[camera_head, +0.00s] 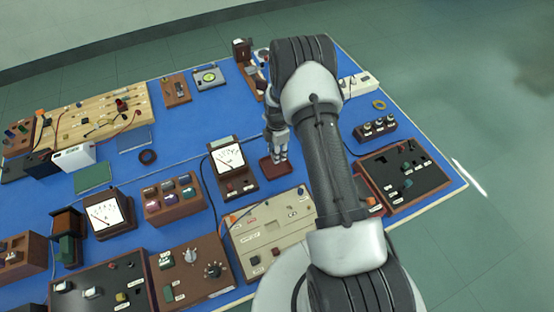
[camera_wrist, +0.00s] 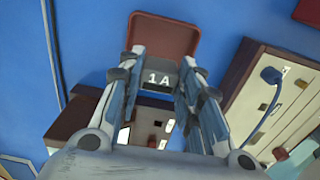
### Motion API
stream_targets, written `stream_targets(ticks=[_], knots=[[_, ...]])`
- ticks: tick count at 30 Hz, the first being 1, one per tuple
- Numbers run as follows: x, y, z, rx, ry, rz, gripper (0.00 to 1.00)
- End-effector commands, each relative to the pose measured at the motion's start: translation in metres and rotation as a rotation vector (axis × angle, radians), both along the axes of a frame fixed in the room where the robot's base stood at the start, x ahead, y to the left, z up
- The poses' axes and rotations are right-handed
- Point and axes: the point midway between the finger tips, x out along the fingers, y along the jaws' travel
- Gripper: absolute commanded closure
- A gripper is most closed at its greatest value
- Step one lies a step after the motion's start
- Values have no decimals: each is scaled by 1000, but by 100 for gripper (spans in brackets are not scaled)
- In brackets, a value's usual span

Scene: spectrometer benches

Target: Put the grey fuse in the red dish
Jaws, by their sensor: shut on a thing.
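The grey fuse, marked "1A" (camera_wrist: 159,78), is between the fingertips of my gripper (camera_wrist: 158,82) in the wrist view. My gripper is shut on it. The red dish (camera_wrist: 165,22) is a shallow square dish just beyond the fuse in the wrist view, and the fuse overlaps its near edge there. In the head view the dish (camera_head: 268,176) lies on the blue bench top, with my gripper (camera_head: 279,158) over its far side. The fuse cannot be made out in the head view. The height of the fuse above the dish is hard to tell.
A meter (camera_head: 228,158) on a dark wooden stand is close to the left of the dish. A beige panel box (camera_head: 268,232) lies in front of it. A dark box with knobs (camera_head: 375,129) stands to the right. Blue bench top is free behind the dish.

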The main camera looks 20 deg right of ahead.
Motion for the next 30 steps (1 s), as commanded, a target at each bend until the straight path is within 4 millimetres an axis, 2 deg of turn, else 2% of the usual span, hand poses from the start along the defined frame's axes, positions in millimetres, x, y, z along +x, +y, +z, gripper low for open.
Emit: stream_targets(ticks=[7, 13, 26, 27, 30], knots=[[0, 0, -19, 0, 1, 1, 89], [0, 0, -49, 0, 1, 1, 89], [0, 0, -56, 0, -1, 1, 89], [0, 0, -55, 0, -1, 1, 65], [0, 0, -55, 0, -1, 1, 59]])
